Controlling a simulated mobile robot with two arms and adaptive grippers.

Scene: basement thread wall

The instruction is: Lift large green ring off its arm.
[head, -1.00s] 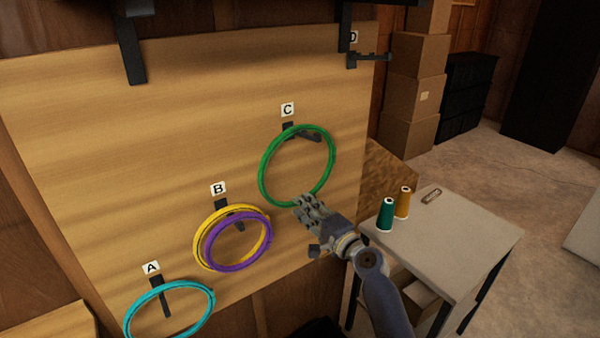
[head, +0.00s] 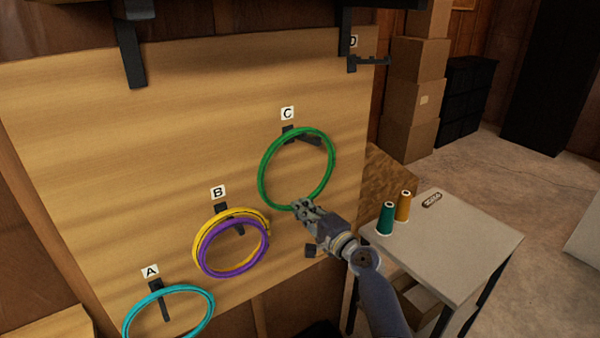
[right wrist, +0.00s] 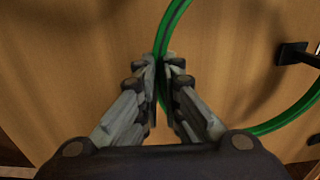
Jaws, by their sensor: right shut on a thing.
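The large green ring (head: 262,172) hangs at the arm marked C (head: 290,133) on the wooden board. My right gripper (head: 302,206) is at the ring's lower edge. In the right wrist view, the fingers of my right gripper (right wrist: 160,75) are shut on the rim of the green ring (right wrist: 165,45). A dark arm (right wrist: 291,53) shows inside the ring there. In the head view the ring's top is close to arm C; I cannot tell whether they touch. My left gripper is not in view.
Yellow (head: 204,222) and purple (head: 233,273) rings hang at arm B, and a cyan ring (head: 170,290) at arm A. Arm D (head: 368,62) is bare. A small table (head: 450,240) at right holds green (head: 385,218) and orange (head: 404,205) thread spools.

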